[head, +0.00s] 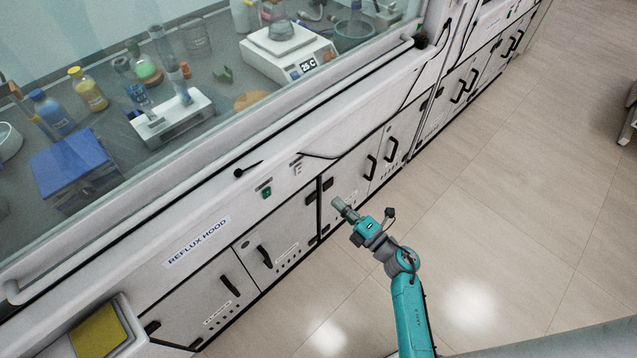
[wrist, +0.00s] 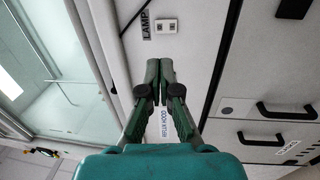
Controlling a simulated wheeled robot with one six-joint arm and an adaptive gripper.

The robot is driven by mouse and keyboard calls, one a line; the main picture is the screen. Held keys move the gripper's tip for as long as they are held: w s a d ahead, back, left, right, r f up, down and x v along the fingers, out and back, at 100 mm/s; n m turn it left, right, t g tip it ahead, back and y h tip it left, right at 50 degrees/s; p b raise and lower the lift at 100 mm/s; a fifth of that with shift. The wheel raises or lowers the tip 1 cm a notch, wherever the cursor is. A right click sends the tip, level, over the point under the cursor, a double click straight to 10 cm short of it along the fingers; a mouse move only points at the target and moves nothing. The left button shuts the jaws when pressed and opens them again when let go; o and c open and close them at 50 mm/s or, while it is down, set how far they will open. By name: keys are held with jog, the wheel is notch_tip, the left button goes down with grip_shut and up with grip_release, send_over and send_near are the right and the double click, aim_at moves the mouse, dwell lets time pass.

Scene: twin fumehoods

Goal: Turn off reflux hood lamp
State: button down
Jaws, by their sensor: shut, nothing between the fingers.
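My gripper (head: 338,204) is shut and empty, held out in front of the lower cabinets of the hood. In the wrist view its closed fingertips (wrist: 159,63) point at the white front panel. A small white switch plate (wrist: 167,26) with two dark marks sits beyond the fingertips, beside a LAMP label (wrist: 146,25). The fingers are apart from it in the picture. In the head view a white plate (head: 297,169) and a green switch (head: 266,192) sit on the panel, right of the REFLUX HOOD label (head: 198,243). Their small labels are unreadable there.
Black cabinet handles (head: 371,167) stick out below the panel. A sash glass (head: 150,150) stands above it, with a hotplate (head: 290,50) and bottles behind. A black knob (head: 240,172) juts from the panel. The floor (head: 500,220) to the right is clear.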

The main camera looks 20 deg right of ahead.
aim_at(300, 167)
jog(key=x, duration=1.3)
jog(key=shift+w+a, duration=0.15)
jog(key=shift+w, duration=0.2)
jog(key=shift+w+a+r, duration=0.1)
jog(key=shift+w, duration=0.15)
